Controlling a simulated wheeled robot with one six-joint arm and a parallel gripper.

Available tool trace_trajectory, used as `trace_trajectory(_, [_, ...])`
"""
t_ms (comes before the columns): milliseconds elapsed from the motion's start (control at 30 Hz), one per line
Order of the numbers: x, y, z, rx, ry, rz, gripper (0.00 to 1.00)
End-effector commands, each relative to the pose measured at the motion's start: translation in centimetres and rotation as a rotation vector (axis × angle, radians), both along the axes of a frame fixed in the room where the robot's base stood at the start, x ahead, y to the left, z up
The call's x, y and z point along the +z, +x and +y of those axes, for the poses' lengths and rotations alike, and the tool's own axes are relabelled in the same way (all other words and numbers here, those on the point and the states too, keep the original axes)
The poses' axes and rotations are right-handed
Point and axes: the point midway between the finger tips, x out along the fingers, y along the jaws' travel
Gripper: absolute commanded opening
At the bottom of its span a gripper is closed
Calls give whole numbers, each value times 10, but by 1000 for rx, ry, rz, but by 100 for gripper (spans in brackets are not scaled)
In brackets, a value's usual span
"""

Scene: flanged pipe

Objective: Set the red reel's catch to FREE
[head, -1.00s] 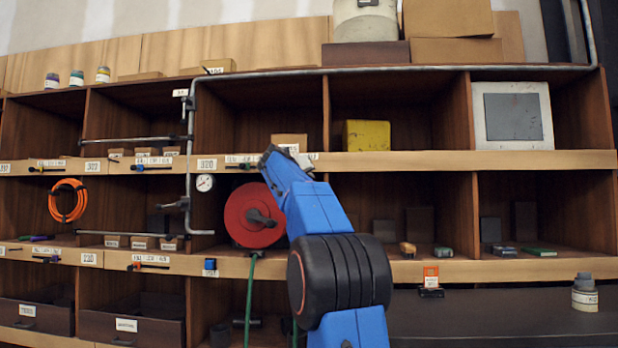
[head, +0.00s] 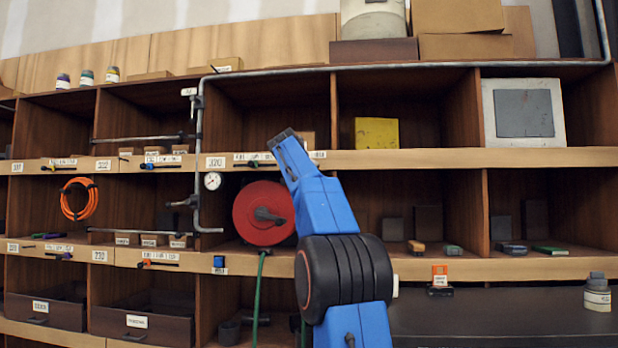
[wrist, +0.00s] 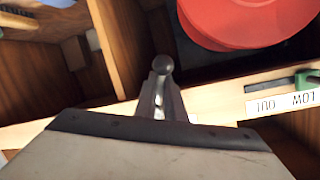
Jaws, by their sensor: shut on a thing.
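The red reel (head: 263,212) sits in the middle bay with a dark crank-like arm on its front; its red rim also shows at the top of the wrist view (wrist: 245,15). My gripper (wrist: 160,98) is shut on a small grey ball-ended piece (wrist: 161,65), just beside the shelf edge. In the head view, the dark end of my arm is at the upper shelf edge, above and right of the reel. The catch's setting and any FREE mark cannot be read. The fingertips are hidden in the head view.
A labelled shelf edge (head: 400,159) runs above the reel. A green handle (wrist: 296,80) lies beside a label strip in the wrist view. A pipe with a gauge (head: 212,181) stands left of the reel. An orange coil (head: 78,199) hangs further left.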

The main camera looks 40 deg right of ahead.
Motion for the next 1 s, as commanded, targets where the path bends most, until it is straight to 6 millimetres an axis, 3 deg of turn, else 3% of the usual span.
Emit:
trace_trajectory(833, [2, 3, 3, -1, 84, -99, 0])
trace_trajectory(867, [2, 3, 3, -1, 84, -99, 16])
trace_trajectory(900, [2, 3, 3, -1, 84, -99, 26])
trace_trajectory(1000, [2, 3, 3, 0, 84, -98, 28])
